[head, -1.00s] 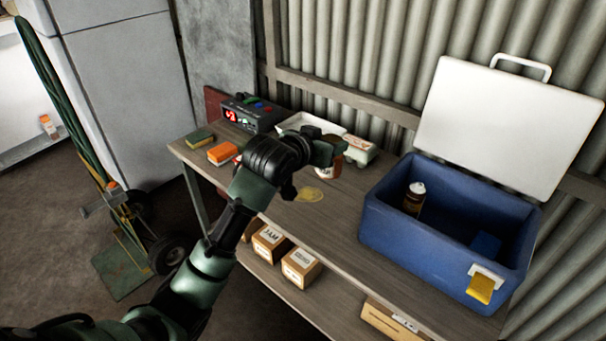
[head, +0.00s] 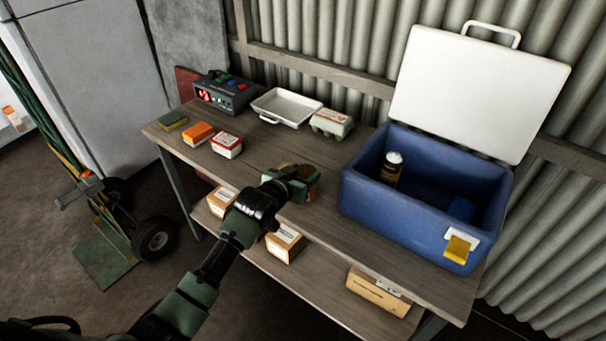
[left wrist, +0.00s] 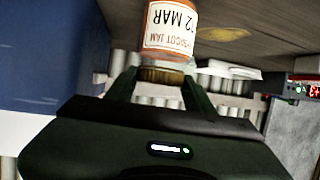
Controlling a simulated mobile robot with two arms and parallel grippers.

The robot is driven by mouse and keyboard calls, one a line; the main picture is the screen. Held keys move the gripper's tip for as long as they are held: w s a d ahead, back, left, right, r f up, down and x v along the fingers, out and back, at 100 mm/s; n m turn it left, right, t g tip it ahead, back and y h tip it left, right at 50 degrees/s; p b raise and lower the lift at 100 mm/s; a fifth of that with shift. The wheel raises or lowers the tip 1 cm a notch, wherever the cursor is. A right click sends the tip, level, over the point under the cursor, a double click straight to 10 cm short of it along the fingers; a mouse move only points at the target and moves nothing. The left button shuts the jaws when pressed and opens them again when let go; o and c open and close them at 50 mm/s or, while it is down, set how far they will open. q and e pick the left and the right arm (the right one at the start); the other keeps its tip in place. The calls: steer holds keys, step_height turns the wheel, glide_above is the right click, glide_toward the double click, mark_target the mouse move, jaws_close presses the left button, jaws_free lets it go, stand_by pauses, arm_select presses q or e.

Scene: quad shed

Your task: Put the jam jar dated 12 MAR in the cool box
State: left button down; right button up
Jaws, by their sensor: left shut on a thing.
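The jam jar (head: 313,186) is in my left gripper (head: 298,184), near the bench's front edge and left of the cool box. In the left wrist view the jar (left wrist: 169,30) appears upside down, with orange contents and a white label reading apricot jam and 12 MAR. The gripper's fingers (left wrist: 160,88) are shut around it at its lid end. I cannot tell how high it is above the bench. The blue cool box (head: 395,213) stands open on the right of the bench, its white lid (head: 475,90) raised behind. My right gripper is not in view.
Inside the cool box are a brown bottle (head: 391,172) with a white cap and a blue block (head: 461,209). An egg carton (head: 332,123), white tray (head: 287,107), small boxes (head: 227,145) and a digital-display device (head: 222,96) stand further back. The bench (head: 345,241) is bare before the cool box.

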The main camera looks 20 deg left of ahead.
arm_select(q)
steer(key=shift+f, duration=0.1)
steer(key=c, duration=0.6)
jaws_free()
steer(key=shift+f, duration=0.2)
steer(key=shift+o, duration=0.2)
steer(key=shift+r, duration=0.15)
